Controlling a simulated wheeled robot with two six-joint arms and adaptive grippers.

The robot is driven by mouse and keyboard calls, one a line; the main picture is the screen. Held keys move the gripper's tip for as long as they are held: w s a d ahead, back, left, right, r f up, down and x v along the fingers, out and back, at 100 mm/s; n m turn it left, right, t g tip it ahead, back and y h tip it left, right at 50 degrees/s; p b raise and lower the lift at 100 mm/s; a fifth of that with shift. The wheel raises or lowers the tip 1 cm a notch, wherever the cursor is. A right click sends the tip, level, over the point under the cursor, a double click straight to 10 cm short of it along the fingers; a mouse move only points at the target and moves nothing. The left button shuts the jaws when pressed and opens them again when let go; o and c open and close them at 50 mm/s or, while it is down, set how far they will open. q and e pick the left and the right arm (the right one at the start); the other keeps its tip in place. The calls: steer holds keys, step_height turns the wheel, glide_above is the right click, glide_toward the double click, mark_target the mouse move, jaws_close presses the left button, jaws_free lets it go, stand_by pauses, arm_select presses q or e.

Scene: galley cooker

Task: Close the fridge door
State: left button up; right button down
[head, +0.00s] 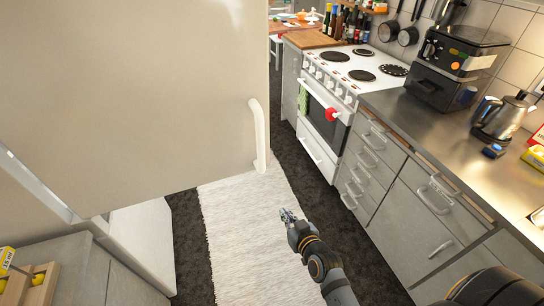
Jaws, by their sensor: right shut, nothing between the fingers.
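The fridge door (140,80) is a large pale panel filling the upper left of the head view. It stands open, swung out from the fridge body (143,240), whose lower white side shows below it. A white vertical handle (259,135) is at the door's right edge. My right gripper (287,214) is shut and empty, low over the rug, below and to the right of the handle and apart from the door. My left gripper is not in view. The fridge's inside is hidden behind the door.
A white cooker (330,95) and grey drawer cabinets (400,190) line the right side. A steel counter (430,120) carries a coffee machine (457,65) and kettle (498,115). A pale rug (240,230) lies on the dark floor, leaving open space between door and cabinets.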

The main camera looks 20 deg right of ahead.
mark_target(269, 138)
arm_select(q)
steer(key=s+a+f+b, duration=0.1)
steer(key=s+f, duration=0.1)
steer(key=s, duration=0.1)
arm_select(e)
step_height(269, 138, up, 19)
steer(key=s+t, duration=0.1)
steer(key=t, duration=0.3)
steer(key=w+p, duration=0.2)
steer(key=w, duration=0.4)
steer(key=w+p, duration=0.2)
steer(key=w, duration=0.5)
steer(key=shift+a+r, duration=0.15)
steer(key=shift+r, duration=0.05)
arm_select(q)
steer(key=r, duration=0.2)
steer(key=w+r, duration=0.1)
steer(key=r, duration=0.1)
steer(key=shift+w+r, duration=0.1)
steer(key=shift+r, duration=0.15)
arm_select(e)
steer(key=shift+w+f, duration=0.15)
steer(key=shift+w, duration=0.3)
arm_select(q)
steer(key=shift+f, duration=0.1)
